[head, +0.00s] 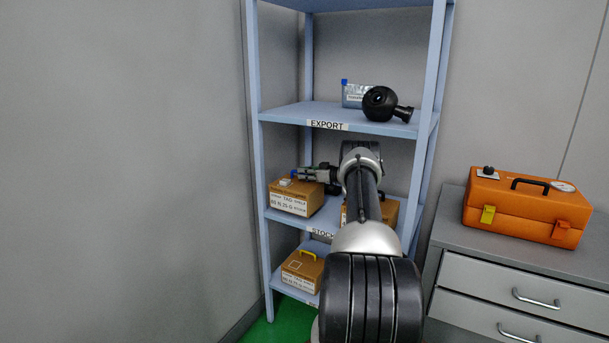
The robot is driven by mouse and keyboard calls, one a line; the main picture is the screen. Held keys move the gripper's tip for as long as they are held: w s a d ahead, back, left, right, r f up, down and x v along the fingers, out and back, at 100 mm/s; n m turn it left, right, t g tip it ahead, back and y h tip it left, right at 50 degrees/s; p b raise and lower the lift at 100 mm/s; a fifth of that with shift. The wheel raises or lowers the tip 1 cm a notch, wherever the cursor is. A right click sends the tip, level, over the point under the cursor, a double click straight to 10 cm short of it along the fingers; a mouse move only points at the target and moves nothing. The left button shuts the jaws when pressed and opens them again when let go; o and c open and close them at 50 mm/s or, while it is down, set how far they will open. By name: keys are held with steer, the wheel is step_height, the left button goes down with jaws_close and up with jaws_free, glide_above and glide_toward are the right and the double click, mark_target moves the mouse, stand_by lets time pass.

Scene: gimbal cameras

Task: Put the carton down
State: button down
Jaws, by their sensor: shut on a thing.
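A brown carton (292,201) with a white printed label stands at the left front of the shelf marked STOCK, upright. My gripper (301,174) is at the carton's top and shut on it, reaching in from the right. The fingertips are small in this view, and the exact grip is hard to see. The carton's base is at the level of the shelf board (275,215); I cannot tell whether it bears on it. My arm hides part of the shelf to the right.
Another carton (391,213) stands on the same shelf, partly behind my arm. A carton with a yellow handle (301,267) is on the shelf below. The EXPORT shelf above holds a blue-capped container (353,95) and a black round object (380,104). An orange toolbox (520,208) sits on the drawers.

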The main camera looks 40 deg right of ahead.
steer(key=shift+f, duration=0.1)
steer(key=shift+f, duration=0.4)
steer(key=c, duration=1.5)
jaws_free()
steer(key=shift+f, duration=0.1)
steer(key=shift+r, duration=0.5)
steer(key=v, duration=1.2)
steer(key=shift+r, duration=0.1)
